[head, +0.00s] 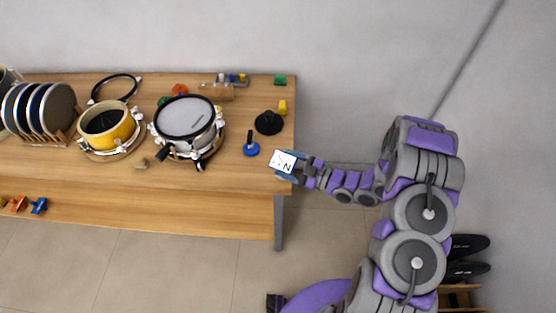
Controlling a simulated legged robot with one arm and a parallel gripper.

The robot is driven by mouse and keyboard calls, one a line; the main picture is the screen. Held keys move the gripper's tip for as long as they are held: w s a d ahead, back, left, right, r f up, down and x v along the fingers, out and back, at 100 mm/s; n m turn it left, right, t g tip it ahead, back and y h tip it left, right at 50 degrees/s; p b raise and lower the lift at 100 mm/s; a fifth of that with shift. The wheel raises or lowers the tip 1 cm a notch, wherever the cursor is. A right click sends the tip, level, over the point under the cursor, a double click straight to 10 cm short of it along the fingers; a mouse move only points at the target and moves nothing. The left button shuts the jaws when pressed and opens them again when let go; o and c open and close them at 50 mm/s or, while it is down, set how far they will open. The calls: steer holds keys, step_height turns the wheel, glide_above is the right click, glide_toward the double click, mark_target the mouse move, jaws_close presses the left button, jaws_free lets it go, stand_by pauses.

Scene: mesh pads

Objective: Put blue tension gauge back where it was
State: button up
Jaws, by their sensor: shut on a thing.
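My gripper (295,166) is at the right end of the wooden table, near its front right corner. It is shut on a small square thing with a white face, dark marks like a needle and a letter N, and blue at its edges; this looks like the blue tension gauge (283,161). The gauge's face points up toward the camera. Whether it touches the tabletop I cannot tell. A round blue piece with a dark upright part (251,150) stands on the table just left of it.
The table (235,200) has free room along its front. Left of my gripper stand a white-headed drum (186,116) and a yellow drum (105,125).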

mark_target(279, 152)
steer(key=w+a, duration=0.2)
steer(key=w, duration=0.1)
steer(key=w+a, duration=0.1)
steer(key=w, duration=0.1)
steer(key=shift+a+f+b, duration=0.1)
steer(key=shift+f+b, duration=0.15)
steer(key=shift+b, duration=0.1)
steer(key=shift+f+b, duration=0.55)
steer(key=shift+f, duration=1.25)
steer(key=o, duration=1.6)
steer(key=shift+s, duration=0.1)
